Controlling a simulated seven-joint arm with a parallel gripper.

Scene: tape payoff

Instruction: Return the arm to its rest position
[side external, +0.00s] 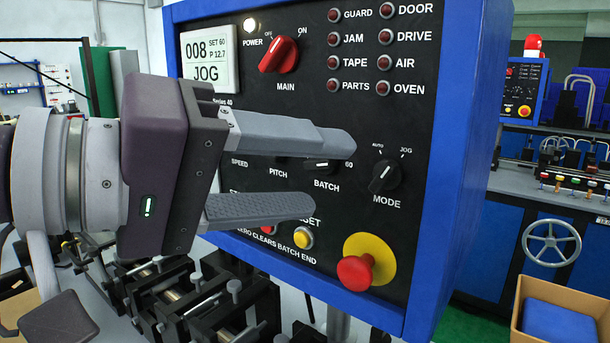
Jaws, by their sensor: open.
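My gripper (335,172) is in the left half of the view, with its two grey fingers spread apart and nothing between them. It points right, across the front of the black control panel (340,120) in its blue housing. The fingers overlap part of the speed, pitch and batch row in the picture. The black mode knob (383,178) lies just right of the fingertips, and I cannot tell whether they touch the panel. The display (208,60) reads 008, SET 60, P 12.7 and JOG. The red main switch (279,55) is turned toward ON.
A red emergency button (356,274) on a yellow disc juts out at the panel's lower right. Black machine blocks (240,305) stand below my gripper. A cardboard box (562,335) with a blue item is at the lower right. A handwheel (551,243) is behind it.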

